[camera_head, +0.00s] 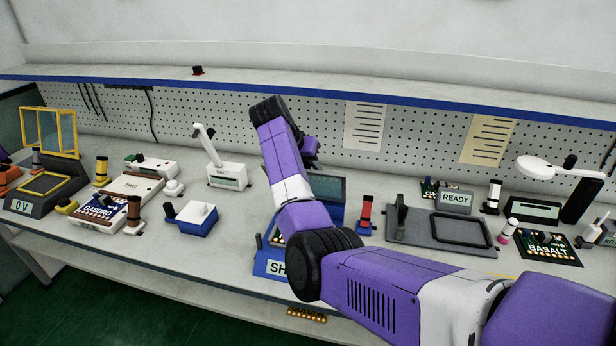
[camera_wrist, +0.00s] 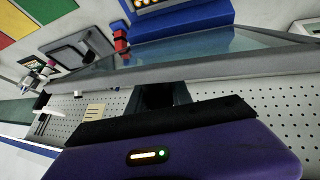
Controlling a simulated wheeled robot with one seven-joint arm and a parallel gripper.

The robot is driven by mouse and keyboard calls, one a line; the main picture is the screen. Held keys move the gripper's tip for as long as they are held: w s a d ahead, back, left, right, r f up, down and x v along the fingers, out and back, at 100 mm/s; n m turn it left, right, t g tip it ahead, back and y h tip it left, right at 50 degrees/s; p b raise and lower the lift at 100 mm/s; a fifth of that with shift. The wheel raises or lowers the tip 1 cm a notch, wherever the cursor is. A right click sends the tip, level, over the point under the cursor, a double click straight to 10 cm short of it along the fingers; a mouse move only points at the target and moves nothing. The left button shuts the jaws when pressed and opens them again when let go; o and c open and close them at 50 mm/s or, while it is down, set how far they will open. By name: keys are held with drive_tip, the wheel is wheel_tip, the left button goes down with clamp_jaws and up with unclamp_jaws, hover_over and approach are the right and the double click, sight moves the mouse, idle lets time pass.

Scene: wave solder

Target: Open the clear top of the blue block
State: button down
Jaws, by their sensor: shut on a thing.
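The blue block (camera_head: 268,266) stands at the front middle of the bench, with a label starting "SH"; my arm hides much of it. Its clear top (camera_head: 330,188) is raised from the block and tilted up, partly behind my arm. In the wrist view the clear top (camera_wrist: 190,48) spans the picture with a grey edge, and the blue block (camera_wrist: 185,22) lies beyond it. My gripper (camera_wrist: 160,95) is shut on the grey edge of the clear top. In the head view its fingers are hidden behind my arm.
A small blue box with a white top (camera_head: 192,217) stands to the left. A shelf (camera_head: 400,93) runs above the pegboard behind my arm.

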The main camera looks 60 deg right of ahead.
drive_tip(key=shift+w+d+r+g+y, duration=0.15)
drive_tip(key=shift+w+d+y, duration=0.1)
drive_tip(key=shift+d+y, duration=0.35)
drive_tip(key=shift+w+d+r+g+y, duration=0.2)
drive_tip(key=shift+d+y, duration=0.2)
drive_tip(key=shift+d, duration=0.35)
drive_tip(key=shift+d+f, duration=0.1)
drive_tip(key=c, duration=1.1)
unclamp_jaws()
drive_tip(key=shift+c, duration=0.2)
drive_tip(key=b+v, duration=0.2)
drive_tip(key=v, duration=0.5)
drive_tip(key=shift+r, duration=0.35)
drive_tip(key=shift+w, duration=0.1)
